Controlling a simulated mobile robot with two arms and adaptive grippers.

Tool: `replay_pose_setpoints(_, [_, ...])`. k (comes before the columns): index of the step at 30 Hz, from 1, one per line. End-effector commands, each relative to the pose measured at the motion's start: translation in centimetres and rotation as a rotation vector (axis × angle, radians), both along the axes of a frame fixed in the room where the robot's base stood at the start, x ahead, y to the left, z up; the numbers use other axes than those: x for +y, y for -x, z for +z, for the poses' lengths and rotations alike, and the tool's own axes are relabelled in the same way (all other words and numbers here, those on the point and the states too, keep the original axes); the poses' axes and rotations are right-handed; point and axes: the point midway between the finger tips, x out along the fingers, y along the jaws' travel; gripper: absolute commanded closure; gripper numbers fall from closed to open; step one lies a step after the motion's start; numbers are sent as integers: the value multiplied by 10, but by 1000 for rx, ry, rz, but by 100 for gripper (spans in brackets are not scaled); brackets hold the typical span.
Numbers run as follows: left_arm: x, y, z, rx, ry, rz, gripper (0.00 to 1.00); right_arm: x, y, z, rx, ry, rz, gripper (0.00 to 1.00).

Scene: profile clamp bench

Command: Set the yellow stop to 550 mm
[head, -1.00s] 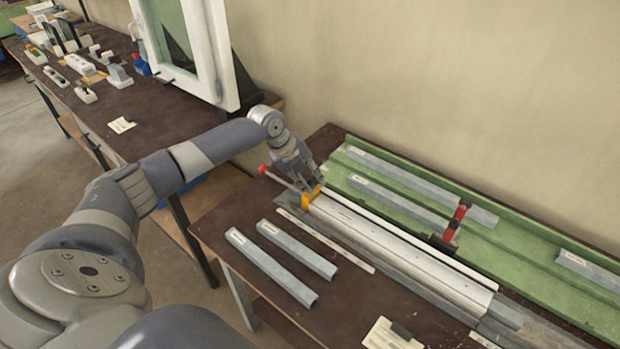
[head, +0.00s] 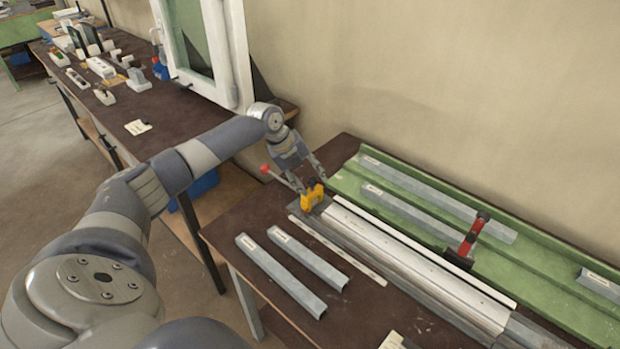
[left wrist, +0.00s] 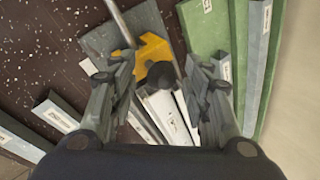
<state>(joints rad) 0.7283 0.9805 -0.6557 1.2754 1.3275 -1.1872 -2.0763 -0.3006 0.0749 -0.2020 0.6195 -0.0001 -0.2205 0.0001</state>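The yellow stop (head: 313,197) sits at the far left end of the long grey profile rail (head: 410,265). A rod with a red ball end (head: 265,169) stands out to the left by the stop. My left gripper (head: 309,178) is open at the stop, its fingers apart and holding nothing. In the left wrist view the yellow stop (left wrist: 154,48) and a black knob (left wrist: 160,75) show between the open fingertips (left wrist: 162,84). A pale scale strip (head: 336,250) lies along the rail's front; its marks are too small to read. My right gripper is not in view.
A red clamp (head: 473,234) stands farther along the rail. Grey profiles lie in the green tray (head: 545,250) behind, and two more (head: 280,273) lie on the dark table in front. A window frame (head: 240,60) stands on the bench at the back left.

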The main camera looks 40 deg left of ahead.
Motion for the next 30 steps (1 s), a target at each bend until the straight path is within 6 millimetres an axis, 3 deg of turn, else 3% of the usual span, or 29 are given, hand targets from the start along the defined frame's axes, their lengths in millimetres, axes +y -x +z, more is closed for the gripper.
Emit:
replay_pose_setpoints(11, [2, 4, 9, -1, 2, 0, 55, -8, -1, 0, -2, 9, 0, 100])
replay_pose_setpoints(24, [23, 37, 87, -2, -1, 1, 55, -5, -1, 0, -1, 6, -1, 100])
replay_pose_setpoints(30, [28, 44, 105, -1, 1, 1, 55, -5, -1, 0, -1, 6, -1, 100])
